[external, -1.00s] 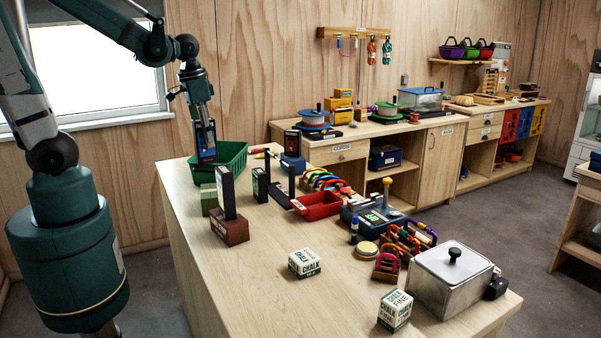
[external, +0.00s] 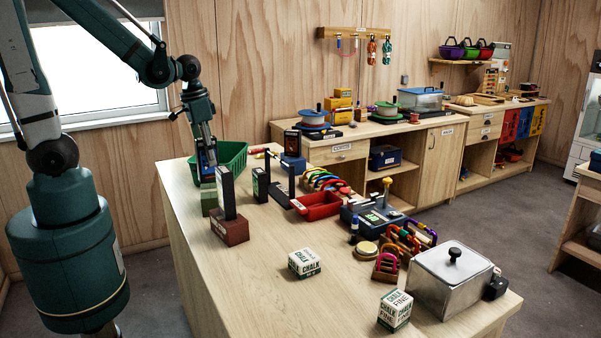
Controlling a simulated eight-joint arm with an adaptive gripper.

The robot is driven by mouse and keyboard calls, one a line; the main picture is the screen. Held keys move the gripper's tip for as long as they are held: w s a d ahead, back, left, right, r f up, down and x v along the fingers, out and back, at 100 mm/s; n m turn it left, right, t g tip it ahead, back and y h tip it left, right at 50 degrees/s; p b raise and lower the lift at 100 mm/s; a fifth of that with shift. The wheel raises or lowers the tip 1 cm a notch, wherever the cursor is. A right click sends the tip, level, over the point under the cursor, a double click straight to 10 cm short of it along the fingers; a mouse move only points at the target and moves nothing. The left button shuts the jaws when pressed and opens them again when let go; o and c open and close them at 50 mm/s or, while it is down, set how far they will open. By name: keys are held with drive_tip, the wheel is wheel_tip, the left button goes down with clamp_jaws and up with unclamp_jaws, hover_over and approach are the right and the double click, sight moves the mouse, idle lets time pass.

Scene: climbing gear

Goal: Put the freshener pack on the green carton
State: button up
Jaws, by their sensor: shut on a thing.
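The freshener pack (external: 208,160), a small upright blue and dark item, is between the fingers of my gripper (external: 206,152). My gripper is shut on it and points down. The green carton (external: 209,200), a small green block, stands near the table's left edge, behind the brown block. The pack is just above the carton in the picture. I cannot tell whether they touch, as the pack's lower end is small and unclear.
A green basket (external: 234,158) stands directly behind my gripper. A brown block with a tall dark panel (external: 226,193) stands in front of the carton, close to its right. Further right are a red tray (external: 318,206) and chalk boxes (external: 304,263). The table's front left is clear.

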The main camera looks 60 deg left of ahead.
drive_tip(key=shift+f, duration=0.15)
drive_tip(key=shift+f, duration=1.8)
drive_tip(key=shift+f, duration=0.1)
drive_tip(key=o, duration=0.9)
drive_tip(key=shift+r, duration=0.2)
drive_tip(key=shift+s+r+p, duration=0.15)
drive_tip(key=shift+s+r, duration=0.15)
drive_tip(key=shift+r, duration=1.65)
drive_tip(key=shift+s+r+p, duration=0.1)
drive_tip(key=shift+s+r, duration=0.25)
drive_tip(key=shift+r, duration=1.6)
drive_tip(key=shift+s+r+p, duration=0.15)
drive_tip(key=shift+s+r, duration=0.15)
drive_tip(key=shift+r, duration=1.65)
drive_tip(key=shift+r, duration=0.1)
